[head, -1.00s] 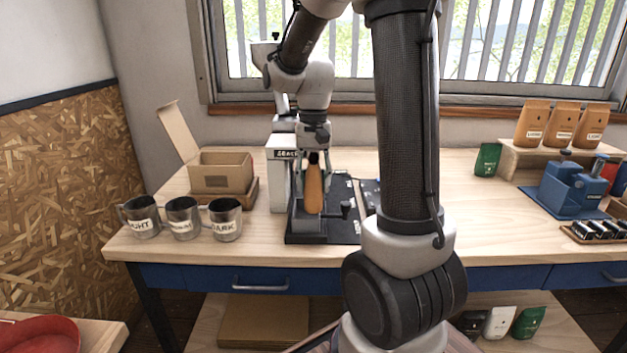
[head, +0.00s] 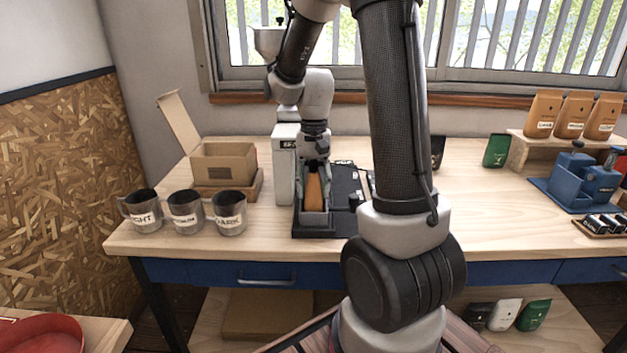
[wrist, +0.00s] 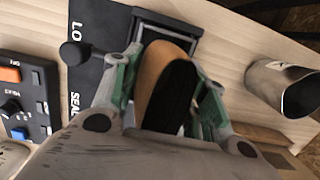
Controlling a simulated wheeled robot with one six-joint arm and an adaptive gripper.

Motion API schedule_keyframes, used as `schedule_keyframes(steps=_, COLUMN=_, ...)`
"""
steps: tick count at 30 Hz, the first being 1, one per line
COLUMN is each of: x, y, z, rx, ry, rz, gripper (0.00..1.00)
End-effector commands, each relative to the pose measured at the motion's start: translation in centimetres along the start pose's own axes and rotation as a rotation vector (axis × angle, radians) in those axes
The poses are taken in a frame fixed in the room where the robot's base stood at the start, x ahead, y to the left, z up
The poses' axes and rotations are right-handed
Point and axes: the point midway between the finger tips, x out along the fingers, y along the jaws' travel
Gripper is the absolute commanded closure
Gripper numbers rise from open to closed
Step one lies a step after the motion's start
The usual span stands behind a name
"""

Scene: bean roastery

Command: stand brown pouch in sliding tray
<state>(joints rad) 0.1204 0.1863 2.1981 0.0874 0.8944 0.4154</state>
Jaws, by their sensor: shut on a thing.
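The brown pouch (head: 314,192) is held upright under my gripper (head: 315,168), within the outline of the grey sliding tray (head: 314,226) of the dark sealing machine. Whether the pouch's base touches the tray floor is hidden. In the wrist view, the green-padded fingers of my gripper (wrist: 168,88) are shut on both sides of the pouch (wrist: 158,72), which shows a brown face and a black side. The tray's rim (wrist: 172,28) shows just beyond the pouch.
Three labelled metal cups (head: 185,212) stand left of the machine, with an open cardboard box (head: 224,163) behind them. A control panel (wrist: 22,105) lies beside the tray. Brown pouches (head: 573,115) stand on a shelf at right.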

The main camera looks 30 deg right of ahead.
Motion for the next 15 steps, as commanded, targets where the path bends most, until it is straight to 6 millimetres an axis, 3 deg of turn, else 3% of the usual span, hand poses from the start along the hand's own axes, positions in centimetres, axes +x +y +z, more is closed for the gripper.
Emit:
schedule_keyframes(steps=13, x=0.09, y=0.00, z=-0.01, rx=0.000, ry=0.000, rz=0.000, gripper=0.69)
schedule_keyframes(steps=14, x=0.09, y=0.00, z=-0.01, rx=0.000, ry=0.000, rz=0.000, gripper=0.51)
schedule_keyframes(steps=15, x=0.09, y=0.00, z=-0.01, rx=0.000, ry=0.000, rz=0.000, gripper=0.44)
